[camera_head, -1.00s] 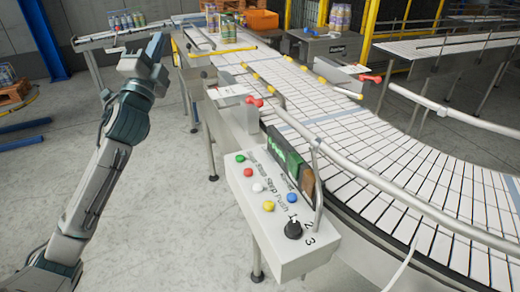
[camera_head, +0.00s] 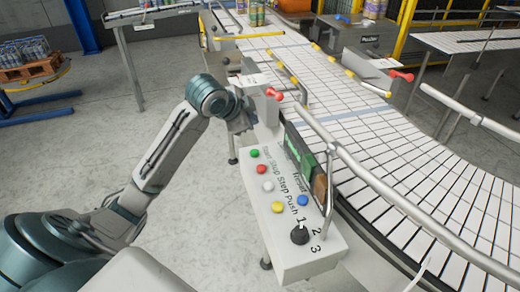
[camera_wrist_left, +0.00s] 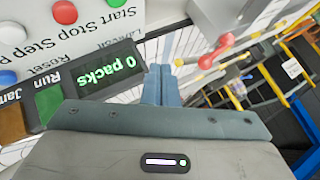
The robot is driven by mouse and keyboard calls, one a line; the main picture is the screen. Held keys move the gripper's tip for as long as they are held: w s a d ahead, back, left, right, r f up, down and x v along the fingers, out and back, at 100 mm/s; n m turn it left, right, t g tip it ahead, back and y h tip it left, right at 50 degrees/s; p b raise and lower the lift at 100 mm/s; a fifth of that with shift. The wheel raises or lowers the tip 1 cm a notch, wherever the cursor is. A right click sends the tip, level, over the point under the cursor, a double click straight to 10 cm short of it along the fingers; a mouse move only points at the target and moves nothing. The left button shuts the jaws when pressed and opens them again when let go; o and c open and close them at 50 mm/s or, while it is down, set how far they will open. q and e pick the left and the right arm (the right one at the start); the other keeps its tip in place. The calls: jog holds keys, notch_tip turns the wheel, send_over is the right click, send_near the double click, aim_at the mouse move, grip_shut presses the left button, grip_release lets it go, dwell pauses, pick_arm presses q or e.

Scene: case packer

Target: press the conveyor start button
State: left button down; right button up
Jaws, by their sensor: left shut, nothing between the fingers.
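The control box (camera_head: 310,262) stands beside the conveyor, with a row of coloured buttons on its top. The green button (camera_head: 254,153) is at the far end of the row; in the left wrist view it is at the top left (camera_wrist_left: 65,12), beside the printed word Start. My left gripper (camera_head: 243,122) is just beyond the green button in the head view, near the box's far end. Its fingers (camera_wrist_left: 160,84) are shut and empty, and they are apart from the green button in the wrist view. My right gripper is not in view.
Red (camera_head: 262,169), white, yellow and blue buttons and a black knob (camera_head: 299,235) share the box. A display (camera_wrist_left: 112,74) reads "0 packs". Open floor lies left.

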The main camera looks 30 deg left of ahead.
pick_arm(q)
send_over(252, 154)
notch_tip(252, 154, down, 7)
jog(key=shift+f+b, duration=0.1)
jog(key=shift+b, duration=0.2)
jog(key=shift+f+b, duration=0.4)
jog(key=shift+f, duration=0.4)
dwell(1.7)
jog(key=shift+f, duration=0.35)
